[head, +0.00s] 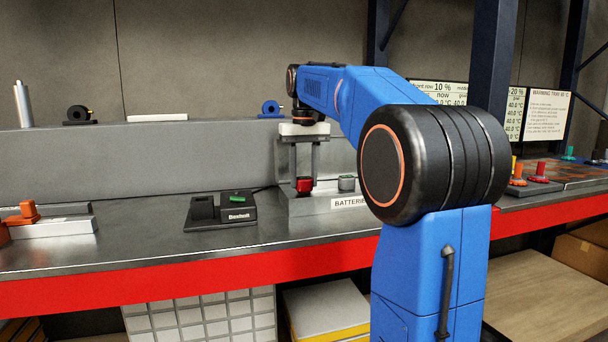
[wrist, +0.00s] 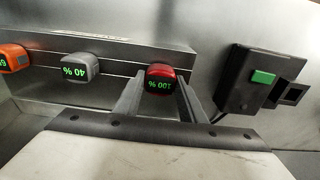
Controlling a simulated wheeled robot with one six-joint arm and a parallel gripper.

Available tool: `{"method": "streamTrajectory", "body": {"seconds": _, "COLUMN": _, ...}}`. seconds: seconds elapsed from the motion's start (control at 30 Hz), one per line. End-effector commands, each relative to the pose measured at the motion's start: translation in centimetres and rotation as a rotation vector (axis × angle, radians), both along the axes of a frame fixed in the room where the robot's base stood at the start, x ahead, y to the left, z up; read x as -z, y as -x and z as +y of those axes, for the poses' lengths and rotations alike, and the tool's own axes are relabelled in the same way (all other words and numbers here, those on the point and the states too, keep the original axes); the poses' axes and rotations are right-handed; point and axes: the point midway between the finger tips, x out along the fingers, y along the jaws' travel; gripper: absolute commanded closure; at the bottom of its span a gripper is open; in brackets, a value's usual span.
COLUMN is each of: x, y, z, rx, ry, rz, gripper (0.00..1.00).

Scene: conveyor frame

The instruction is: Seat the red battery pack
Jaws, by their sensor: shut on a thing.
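My gripper (head: 304,176) points down over the battery rack and is shut on the red battery pack (head: 304,185). In the wrist view the red pack (wrist: 160,78) sits between the two fingertips (wrist: 160,88), and its green display reads 100 %. The pack is at the left end of the rack (head: 307,205), labelled BATTERIES; I cannot tell whether it is lifted clear. A black dock (head: 237,214) stands on the bench left of the rack. It also shows in the wrist view (wrist: 240,95), with a green part and an empty-looking opening.
A grey pack (wrist: 80,67) reading 40 % and an orange pack (wrist: 14,58) stand in the rack in line with the red one. The bench (head: 140,240) is clear around the dock. A raised grey ledge (head: 150,160) runs behind it.

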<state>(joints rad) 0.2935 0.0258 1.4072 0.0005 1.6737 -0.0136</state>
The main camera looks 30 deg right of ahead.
Motion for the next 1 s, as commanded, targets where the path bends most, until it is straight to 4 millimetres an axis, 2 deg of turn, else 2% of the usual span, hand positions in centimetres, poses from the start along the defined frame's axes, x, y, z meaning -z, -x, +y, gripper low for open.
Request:
{"method": "streamTrajectory", "body": {"seconds": 0.67, "x": 0.69, "y": 0.01, "z": 0.00, "rx": 0.000, "ry": 0.000, "rz": -0.001, "gripper": 1.00}}
{"method": "streamTrajectory", "body": {"seconds": 0.7, "x": 0.69, "y": 0.01, "z": 0.00, "rx": 0.000, "ry": 0.000, "rz": -0.001, "gripper": 0.54}}
{"method": "streamTrajectory", "body": {"seconds": 0.73, "x": 0.69, "y": 0.01, "z": 0.00, "rx": 0.000, "ry": 0.000, "rz": 0.000, "gripper": 0.46}}
{"method": "streamTrajectory", "body": {"seconds": 0.77, "x": 0.69, "y": 0.00, "z": 0.00, "rx": 0.000, "ry": 0.000, "rz": 0.000, "gripper": 0.41}}
{"method": "streamTrajectory", "body": {"seconds": 1.0, "x": 0.70, "y": 0.00, "z": 0.00, "rx": 0.000, "ry": 0.000, "rz": 0.000, "gripper": 0.41}}
